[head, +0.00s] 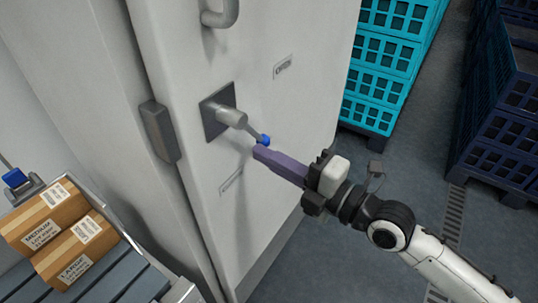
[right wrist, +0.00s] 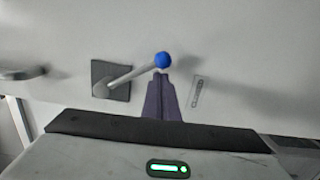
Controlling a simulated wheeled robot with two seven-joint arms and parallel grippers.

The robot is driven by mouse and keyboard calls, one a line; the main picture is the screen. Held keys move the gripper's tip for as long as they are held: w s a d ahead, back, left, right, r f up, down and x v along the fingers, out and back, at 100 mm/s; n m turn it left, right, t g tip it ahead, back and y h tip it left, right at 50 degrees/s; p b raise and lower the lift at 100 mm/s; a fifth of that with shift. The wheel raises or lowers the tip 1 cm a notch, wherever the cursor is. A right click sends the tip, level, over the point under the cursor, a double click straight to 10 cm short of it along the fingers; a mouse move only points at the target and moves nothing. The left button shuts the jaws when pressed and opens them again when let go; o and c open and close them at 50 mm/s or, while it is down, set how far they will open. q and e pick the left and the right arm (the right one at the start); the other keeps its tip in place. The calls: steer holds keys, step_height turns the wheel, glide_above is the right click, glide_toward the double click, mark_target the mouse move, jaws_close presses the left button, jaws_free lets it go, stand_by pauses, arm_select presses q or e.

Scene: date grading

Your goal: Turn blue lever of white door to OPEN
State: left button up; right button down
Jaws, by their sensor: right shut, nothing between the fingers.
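The white door (head: 262,210) fills the middle of the head view. Its lever, a grey rod with a blue knob (head: 264,139), sticks out of a hub on a dark square plate (head: 214,117) and points right and slightly down. The right wrist view also shows the blue knob (right wrist: 163,60). My right gripper (head: 258,152) is shut and empty, its purple fingers at the door with their tips just beside the knob. I cannot tell whether they touch it.
A grey door handle (head: 221,14) is above the lever. A dark grey block (head: 159,131) is at the door's left edge. Cardboard boxes (head: 62,231) lie on a roller conveyor (head: 88,285) at lower left. Turquoise crates (head: 385,84) and dark blue crates (head: 496,150) stand right, with floor between.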

arm_select(q)
steer(key=shift+w+d+r, duration=0.1)
steer(key=shift+w+r, duration=0.1)
steer(key=shift+r, duration=0.1)
arm_select(e)
steer(key=shift+w, duration=0.1)
arm_select(q)
steer(key=shift+f, duration=0.1)
arm_select(e)
steer(key=shift+d, duration=0.1)
